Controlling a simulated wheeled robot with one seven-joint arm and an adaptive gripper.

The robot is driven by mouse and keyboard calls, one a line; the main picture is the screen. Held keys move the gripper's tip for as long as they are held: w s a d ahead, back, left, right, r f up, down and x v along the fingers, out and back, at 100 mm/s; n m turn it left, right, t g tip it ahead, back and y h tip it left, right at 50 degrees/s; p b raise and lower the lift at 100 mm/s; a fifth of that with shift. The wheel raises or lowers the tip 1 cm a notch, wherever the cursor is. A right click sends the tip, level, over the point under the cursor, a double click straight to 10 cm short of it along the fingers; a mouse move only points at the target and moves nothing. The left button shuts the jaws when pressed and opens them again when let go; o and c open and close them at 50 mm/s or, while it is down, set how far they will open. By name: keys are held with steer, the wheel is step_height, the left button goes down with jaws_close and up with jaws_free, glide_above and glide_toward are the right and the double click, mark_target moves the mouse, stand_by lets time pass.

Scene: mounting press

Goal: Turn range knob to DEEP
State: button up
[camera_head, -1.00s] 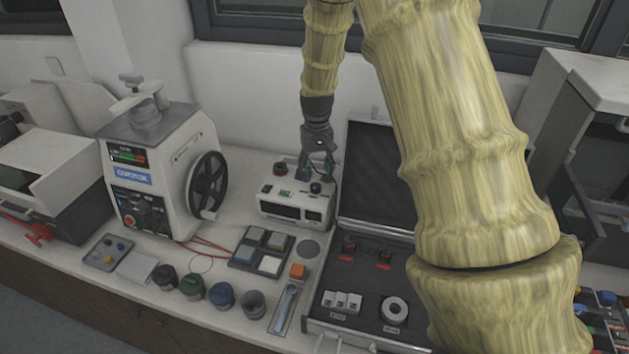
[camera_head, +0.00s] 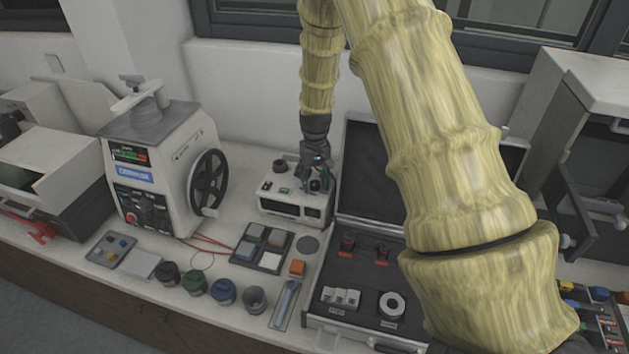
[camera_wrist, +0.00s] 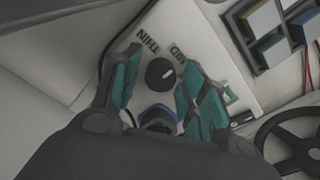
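The range knob (camera_wrist: 160,73) is a round black knob on the white face of a small box. In the wrist view, the labels THIN and MID show beside it; a DEEP label is not visible. My gripper (camera_wrist: 158,64) is open, with its teal fingers on either side of the knob; I cannot tell whether they touch it. In the head view, the white box (camera_head: 291,207) stands on the bench, and my gripper (camera_head: 315,183) is over its right end, hiding the knob there.
An open case (camera_head: 352,262) lies to the right. A tray of square pads (camera_head: 261,246) and several cups are in front.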

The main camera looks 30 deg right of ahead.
steer(key=c, duration=0.7)
steer(key=shift+o, duration=0.3)
steer(key=shift+a, duration=0.1)
steer(key=shift+m, duration=0.3)
steer(key=m, duration=0.4)
steer(key=shift+m, duration=0.4)
steer(key=m, duration=0.6)
steer(key=shift+p, duration=0.3)
steer(key=shift+m, duration=0.3)
